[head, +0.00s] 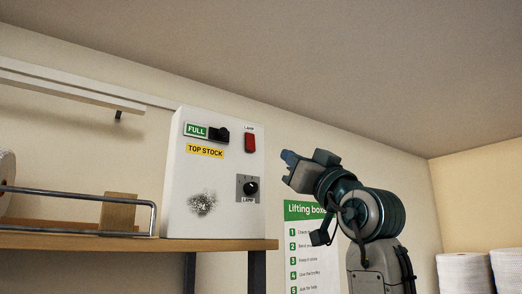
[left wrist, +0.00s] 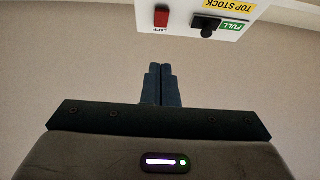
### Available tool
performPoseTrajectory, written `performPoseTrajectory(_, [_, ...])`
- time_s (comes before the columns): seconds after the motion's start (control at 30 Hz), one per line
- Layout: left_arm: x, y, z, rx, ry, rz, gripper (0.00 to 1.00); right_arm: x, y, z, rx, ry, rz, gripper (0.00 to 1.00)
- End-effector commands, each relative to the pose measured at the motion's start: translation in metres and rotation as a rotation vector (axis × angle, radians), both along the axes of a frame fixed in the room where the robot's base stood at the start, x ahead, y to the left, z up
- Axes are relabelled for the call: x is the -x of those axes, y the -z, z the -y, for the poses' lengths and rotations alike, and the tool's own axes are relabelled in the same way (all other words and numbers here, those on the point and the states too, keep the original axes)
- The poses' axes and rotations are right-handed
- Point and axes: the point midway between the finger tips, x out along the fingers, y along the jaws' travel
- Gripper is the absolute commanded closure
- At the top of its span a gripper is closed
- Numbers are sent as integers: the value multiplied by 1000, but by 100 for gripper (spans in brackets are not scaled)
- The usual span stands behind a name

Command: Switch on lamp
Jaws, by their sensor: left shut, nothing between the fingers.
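A white control box (head: 180,180) stands on a wooden shelf. A red switch (head: 250,142) is at its upper right, with a small LAMP label above it. A black knob (head: 251,188) on a grey plate, also labelled LAMP, is lower down. My left gripper (head: 289,158) is shut and empty, right of the box and apart from it. In the left wrist view, which shows the box upside down, the closed fingertips (left wrist: 161,68) point toward the red switch (left wrist: 161,16) without touching it. My right gripper is not in view.
A black switch (head: 219,134) sits beside the green FULL label, above a yellow TOP STOCK label (head: 205,151). A wire rail (head: 80,194) runs along the shelf (head: 120,243). A white bar (head: 70,90) is on the wall. A poster (head: 300,212) hangs behind my arm.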

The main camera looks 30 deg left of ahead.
Motion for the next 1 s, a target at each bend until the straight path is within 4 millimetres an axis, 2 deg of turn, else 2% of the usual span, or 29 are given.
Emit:
performPoseTrajectory(0.23, [-7,-19,-17,-1,-3,-1,100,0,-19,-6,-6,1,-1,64])
performPoseTrajectory(0.67, [-32,-69,-77,-1,-3,-2,100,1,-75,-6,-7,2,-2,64])
performPoseTrajectory(0.8, [-40,-61,-95,-1,-2,-3,100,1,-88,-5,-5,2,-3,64])
performPoseTrajectory(1.0, [-46,-56,-108,-1,0,-2,100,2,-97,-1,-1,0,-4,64])
